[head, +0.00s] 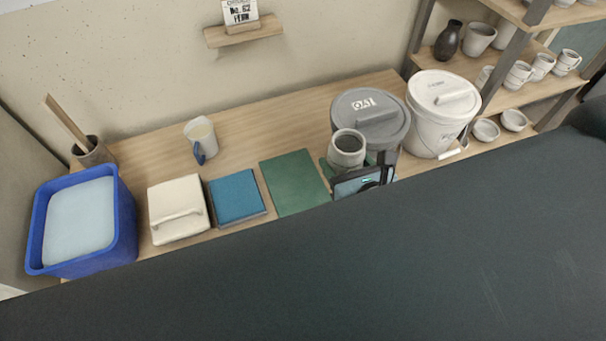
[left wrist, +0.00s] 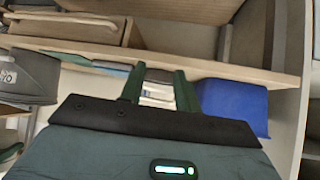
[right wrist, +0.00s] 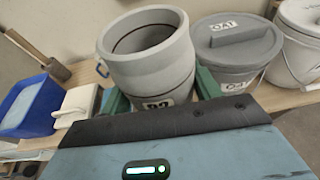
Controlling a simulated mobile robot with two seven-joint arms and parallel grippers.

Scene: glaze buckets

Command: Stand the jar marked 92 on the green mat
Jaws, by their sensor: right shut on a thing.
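The grey jar marked 92 (right wrist: 150,62) fills the middle of the right wrist view, its open mouth up, its label partly cut off by my gripper. My right gripper (right wrist: 160,98) is shut on it, a green finger on each side. In the head view the jar (head: 347,146) is in front of the dark grey bucket, right of the green mat (head: 293,181). The jar's base is hidden, so its height over the bench is unclear. My left gripper (left wrist: 160,88) is open and empty in the left wrist view; it is hidden in the head view.
A blue tile (head: 236,196), a cream lidded box (head: 178,212) and a blue tub (head: 122,225) lie left of the mat. A mug (head: 201,136) stands behind. The grey bucket (head: 385,132) and white bucket (head: 430,128) stand right. My dark arm covers the foreground.

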